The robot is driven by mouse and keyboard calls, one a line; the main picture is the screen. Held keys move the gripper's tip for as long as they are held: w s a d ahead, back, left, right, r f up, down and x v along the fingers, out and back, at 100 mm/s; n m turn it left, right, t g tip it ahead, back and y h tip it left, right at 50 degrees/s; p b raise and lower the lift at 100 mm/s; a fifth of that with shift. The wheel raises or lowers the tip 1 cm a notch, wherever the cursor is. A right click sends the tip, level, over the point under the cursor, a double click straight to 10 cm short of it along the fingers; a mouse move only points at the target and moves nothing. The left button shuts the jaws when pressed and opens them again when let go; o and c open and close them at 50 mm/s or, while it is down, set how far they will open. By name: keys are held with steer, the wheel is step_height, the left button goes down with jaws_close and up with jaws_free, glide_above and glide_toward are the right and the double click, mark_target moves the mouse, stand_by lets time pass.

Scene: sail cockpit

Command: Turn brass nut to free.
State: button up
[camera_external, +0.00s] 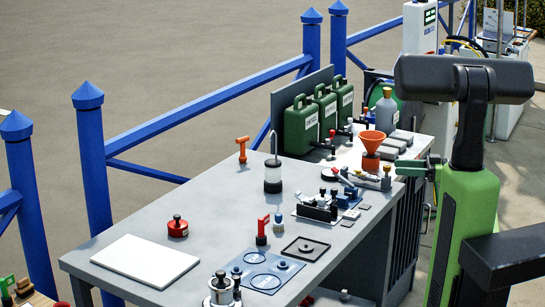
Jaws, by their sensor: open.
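My gripper (404,166) shows as a small green shape at the right edge of the grey bench (130,221), left of my green body. It is open, with nothing seen between its jaws, and my body hides part of the arm. A low fixture with small knobs and a tan-topped part (386,178) lies just left of it. I cannot make out for sure which small part is the brass nut.
An orange funnel (371,143), green cans (301,127) and a grey bottle (386,110) stand at the bench's back. A white board (145,260) lies front left.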

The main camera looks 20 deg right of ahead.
steer(key=v, duration=0.9)
steer(key=shift+d, duration=0.1)
